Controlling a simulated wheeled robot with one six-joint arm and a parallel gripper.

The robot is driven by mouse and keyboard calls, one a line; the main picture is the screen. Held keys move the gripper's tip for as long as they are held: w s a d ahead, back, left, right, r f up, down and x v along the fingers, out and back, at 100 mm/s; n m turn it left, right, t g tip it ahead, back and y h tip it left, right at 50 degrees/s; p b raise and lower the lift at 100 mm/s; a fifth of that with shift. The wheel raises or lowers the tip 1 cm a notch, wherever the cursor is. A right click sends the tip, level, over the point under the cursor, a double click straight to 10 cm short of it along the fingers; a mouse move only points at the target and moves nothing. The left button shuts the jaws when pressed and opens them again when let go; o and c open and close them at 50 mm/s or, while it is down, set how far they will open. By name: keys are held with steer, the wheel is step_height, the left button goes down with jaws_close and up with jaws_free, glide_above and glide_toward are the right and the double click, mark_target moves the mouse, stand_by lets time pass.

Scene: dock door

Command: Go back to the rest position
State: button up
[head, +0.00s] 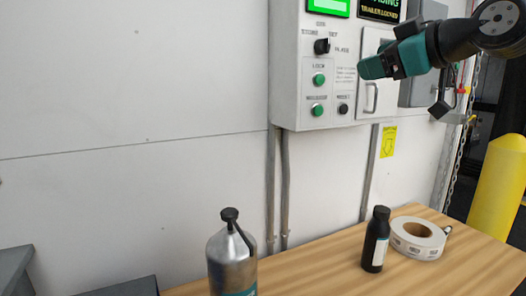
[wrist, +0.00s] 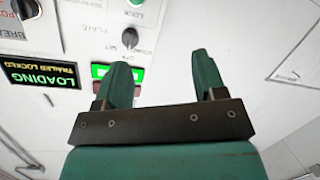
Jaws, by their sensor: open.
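My gripper (head: 374,66) is teal and black and reaches in from the upper right in the head view, in front of the right part of the control box (head: 289,70). In the wrist view its two teal fingers (wrist: 162,78) are spread apart with nothing between them. The box has a black selector knob (head: 322,46), two green buttons (head: 319,79) and a small black button (head: 343,109). A green display (head: 328,6) is lit at its top. Beside it a dark sign (wrist: 42,74) reads "LOADING" and "TRAILER LOCKED" in the wrist view.
A wooden table (head: 330,272) stands below, with a silver bottle (head: 231,262), a dark bottle (head: 376,240) and a white tape roll (head: 417,239). A yellow post (head: 499,188) and a chain (head: 464,135) are at the right. The wall area left of the box is clear.

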steer(key=s+a+f+m+g, duration=0.1)
steer(key=s+a+f+g, duration=0.4)
steer(key=f, duration=0.4)
steer(key=s+a+f+m+g, duration=0.1)
steer(key=s+a+f+g, duration=0.25)
steer(key=s+f, duration=0.4)
steer(key=s+f+m+g+h, duration=0.1)
steer(key=s+f+g+h, duration=0.2)
steer(key=s+f, duration=0.8)
steer(key=s+g, duration=0.2)
steer(key=s, duration=0.1)
steer(key=shift+s+a+m+p, duration=0.2)
steer(key=shift+s+m+p, duration=0.15)
steer(key=shift+m, duration=0.05)
